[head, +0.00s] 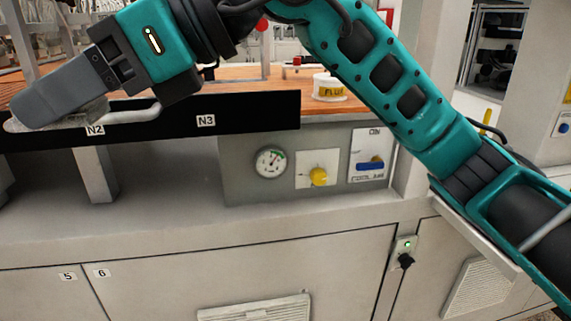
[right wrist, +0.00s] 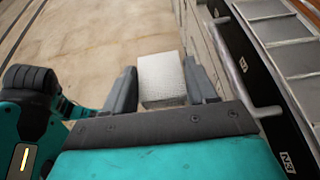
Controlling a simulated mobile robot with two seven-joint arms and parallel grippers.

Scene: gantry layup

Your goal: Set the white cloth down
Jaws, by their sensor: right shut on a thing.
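My right gripper (head: 25,110) reaches in from the upper right to the far left of the head view. It is shut on the white cloth (head: 72,117), whose pale edge shows just under the grey fingers. In the right wrist view, the cloth (right wrist: 162,80) is a white, finely textured block shape between the two fingers of the right gripper (right wrist: 163,85). The gripper is in front of the bench's black front strip, near the N2 label. I cannot tell whether the cloth touches anything below. My left gripper is not in view.
The black strip (head: 250,112) with labels N2 and N3 runs along the wooden bench top (head: 235,73). A pale bar (head: 135,112) sticks out near the gripper. A white FLUX tub (head: 329,88) stands on the bench. Pale open floor (right wrist: 90,35) lies beside the bench.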

